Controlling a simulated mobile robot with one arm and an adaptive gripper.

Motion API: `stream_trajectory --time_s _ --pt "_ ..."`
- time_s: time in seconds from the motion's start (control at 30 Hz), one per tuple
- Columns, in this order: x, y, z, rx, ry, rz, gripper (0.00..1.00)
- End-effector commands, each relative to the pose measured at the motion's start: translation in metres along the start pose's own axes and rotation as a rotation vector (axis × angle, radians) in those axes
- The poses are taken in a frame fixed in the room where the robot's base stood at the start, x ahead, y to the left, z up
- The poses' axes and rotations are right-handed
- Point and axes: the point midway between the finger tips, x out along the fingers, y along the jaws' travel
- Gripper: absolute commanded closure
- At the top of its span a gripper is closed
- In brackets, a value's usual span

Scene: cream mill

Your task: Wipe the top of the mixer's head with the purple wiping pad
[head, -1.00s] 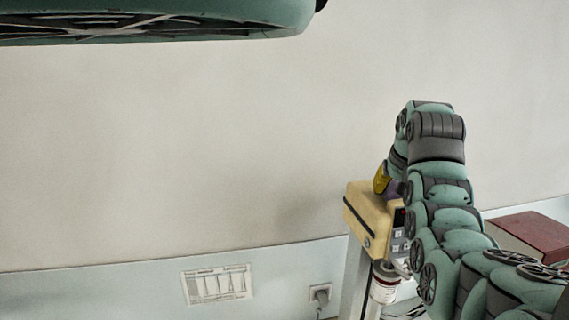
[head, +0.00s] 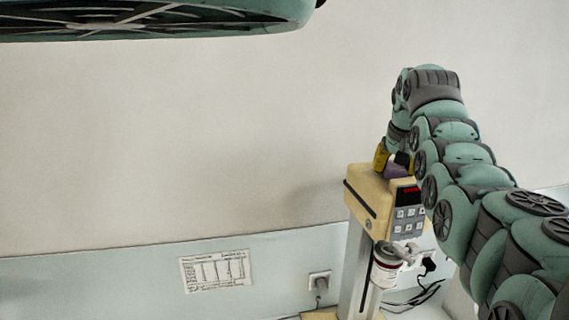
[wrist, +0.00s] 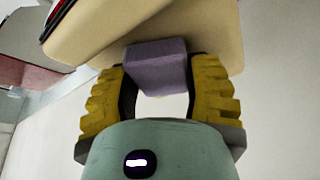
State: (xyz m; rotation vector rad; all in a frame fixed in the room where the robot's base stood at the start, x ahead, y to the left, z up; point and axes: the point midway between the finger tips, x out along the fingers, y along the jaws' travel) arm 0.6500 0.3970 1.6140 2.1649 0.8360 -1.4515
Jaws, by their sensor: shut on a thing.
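The mixer's head is a cream box (head: 370,203) on a post, with a grey keypad and red display on its right face. My gripper (head: 393,160) is over its top, fingers pointing down. The purple wiping pad (head: 398,171) is between the fingers, low against the head's top; part of it is hidden by my arm. In the wrist view, my gripper's yellow ribbed fingers (wrist: 161,78) are shut on the pad (wrist: 157,60). The pad's far end meets or overlaps the head's cream surface (wrist: 218,28); I cannot tell whether they touch.
A jar with a red-and-white label (head: 386,268) hangs below the head beside the post. A wall socket with a plug (head: 320,282) and a printed chart (head: 215,271) are on the wall to the left. Dark cables (head: 425,285) lie right of the post. The wall side is clear.

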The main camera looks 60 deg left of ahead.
Motion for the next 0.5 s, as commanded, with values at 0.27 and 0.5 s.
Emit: stream_trajectory --time_s 0.27,0.5 --pt "0.001 0.003 0.004 0.001 0.007 0.0 0.83" --pt "-0.002 0.008 0.016 0.0 0.006 0.0 0.83"
